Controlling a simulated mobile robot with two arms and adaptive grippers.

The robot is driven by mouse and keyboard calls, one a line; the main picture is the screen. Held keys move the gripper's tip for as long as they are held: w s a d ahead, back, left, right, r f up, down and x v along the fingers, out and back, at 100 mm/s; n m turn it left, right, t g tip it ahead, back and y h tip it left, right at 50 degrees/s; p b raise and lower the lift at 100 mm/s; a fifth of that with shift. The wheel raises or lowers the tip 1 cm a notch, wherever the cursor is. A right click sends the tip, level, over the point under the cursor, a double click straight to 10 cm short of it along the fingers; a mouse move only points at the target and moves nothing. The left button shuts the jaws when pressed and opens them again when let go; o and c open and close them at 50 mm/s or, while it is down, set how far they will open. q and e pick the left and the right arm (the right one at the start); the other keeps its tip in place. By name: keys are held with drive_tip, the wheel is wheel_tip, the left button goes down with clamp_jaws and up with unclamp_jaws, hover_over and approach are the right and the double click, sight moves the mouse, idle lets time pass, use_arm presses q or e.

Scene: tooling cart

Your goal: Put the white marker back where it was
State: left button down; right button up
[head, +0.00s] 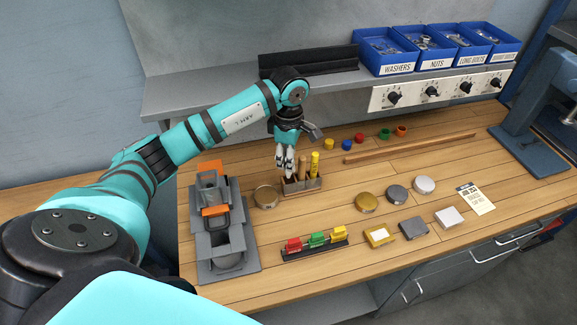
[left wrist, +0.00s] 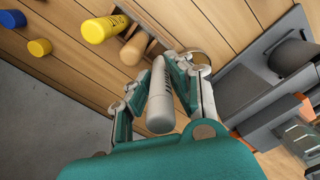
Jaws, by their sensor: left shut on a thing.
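The white marker (left wrist: 160,97) is held between the fingers of my left gripper (left wrist: 158,88). In the head view that gripper (head: 285,164) points down over the left end of a small wooden holder (head: 303,186). A wooden-coloured stick and a yellow marker (head: 315,163) stand in the holder, right of my fingers; the yellow marker also shows in the left wrist view (left wrist: 105,28). The fingers hide most of the white marker in the head view. I cannot tell whether its lower end is inside the holder or just above it. My right gripper is not in view.
A round tin (head: 266,197) stands close left of the holder, and a grey stepped fixture (head: 222,240) is farther left. A rack of coloured pieces (head: 314,245) is in front. Several discs and blocks lie to the right. Blue bins (head: 387,52) stand on the shelf behind.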

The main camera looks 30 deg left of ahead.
use_arm(q)
drive_tip(key=shift+d+f, duration=0.1)
drive_tip(key=shift+f, duration=0.5)
wheel_tip(320, 180, down, 3)
drive_tip(key=shift+f+p, duration=0.1)
drive_tip(key=shift+p, duration=0.65)
drive_tip(key=shift+w+f, duration=0.1)
drive_tip(key=shift+f, duration=0.25)
drive_tip(key=c, duration=1.7)
unclamp_jaws()
drive_tip(key=shift+f+b, duration=0.1)
drive_tip(key=shift+b, duration=0.2)
drive_tip(key=o, duration=0.5)
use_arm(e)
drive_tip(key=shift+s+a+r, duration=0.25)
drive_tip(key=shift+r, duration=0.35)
